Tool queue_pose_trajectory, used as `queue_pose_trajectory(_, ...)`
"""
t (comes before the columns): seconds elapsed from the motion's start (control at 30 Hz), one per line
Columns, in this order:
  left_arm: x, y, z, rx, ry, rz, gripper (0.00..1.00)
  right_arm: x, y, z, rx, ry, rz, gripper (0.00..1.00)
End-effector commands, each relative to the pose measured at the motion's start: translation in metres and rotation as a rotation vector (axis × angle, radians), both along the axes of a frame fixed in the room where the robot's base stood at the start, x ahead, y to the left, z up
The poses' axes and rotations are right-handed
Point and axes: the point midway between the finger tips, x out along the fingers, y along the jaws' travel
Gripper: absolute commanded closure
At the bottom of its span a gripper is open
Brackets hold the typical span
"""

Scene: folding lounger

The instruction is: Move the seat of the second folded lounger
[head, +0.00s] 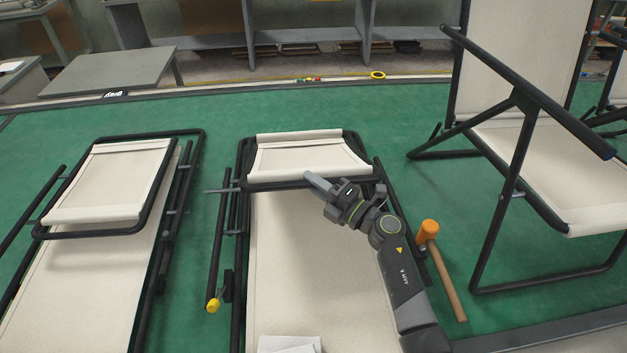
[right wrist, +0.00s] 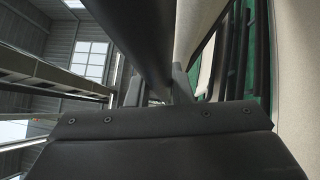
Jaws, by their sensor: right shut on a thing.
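The middle folded lounger lies on the green floor, with a cream back panel (head: 290,265) and black tube frame. Its seat (head: 308,155), cream cloth on a black frame, lies folded at the far end. My right gripper (head: 318,186) is at the near bar of that seat and is shut on it. In the right wrist view a thick black tube (right wrist: 136,40) runs up to the fingers (right wrist: 162,88), which are partly hidden behind the gripper body. My left gripper is not in view.
Another folded lounger (head: 95,270) lies to the left. An opened lounger (head: 540,165) stands at the right. An orange mallet (head: 428,232) lies just right of my right arm. A grey table (head: 110,72) stands at the back left. Green floor is free behind the loungers.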

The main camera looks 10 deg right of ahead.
Motion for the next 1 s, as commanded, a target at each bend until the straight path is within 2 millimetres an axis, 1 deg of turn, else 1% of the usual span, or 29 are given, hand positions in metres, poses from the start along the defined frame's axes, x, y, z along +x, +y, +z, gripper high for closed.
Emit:
queue_pose_trajectory(0.03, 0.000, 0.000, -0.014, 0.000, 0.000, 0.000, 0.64, -0.003, 0.000, -0.013, 0.000, -0.008, 0.000, 1.00)
queue_pose_trajectory(0.37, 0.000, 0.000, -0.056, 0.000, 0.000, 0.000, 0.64, -0.018, 0.000, -0.046, 0.001, -0.083, -0.001, 1.00)
queue_pose_trajectory(0.6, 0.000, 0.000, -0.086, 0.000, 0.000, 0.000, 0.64, -0.030, -0.001, -0.079, 0.001, -0.112, -0.003, 1.00)
queue_pose_trajectory(0.7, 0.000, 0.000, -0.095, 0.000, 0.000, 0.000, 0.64, -0.035, -0.001, -0.093, -0.001, -0.113, -0.002, 1.00)
queue_pose_trajectory(0.8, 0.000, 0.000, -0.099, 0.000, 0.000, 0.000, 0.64, -0.038, -0.001, -0.100, 0.000, -0.114, -0.002, 1.00)
queue_pose_trajectory(1.0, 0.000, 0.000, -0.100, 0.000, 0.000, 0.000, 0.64, -0.039, -0.001, -0.103, -0.001, -0.115, -0.003, 1.00)
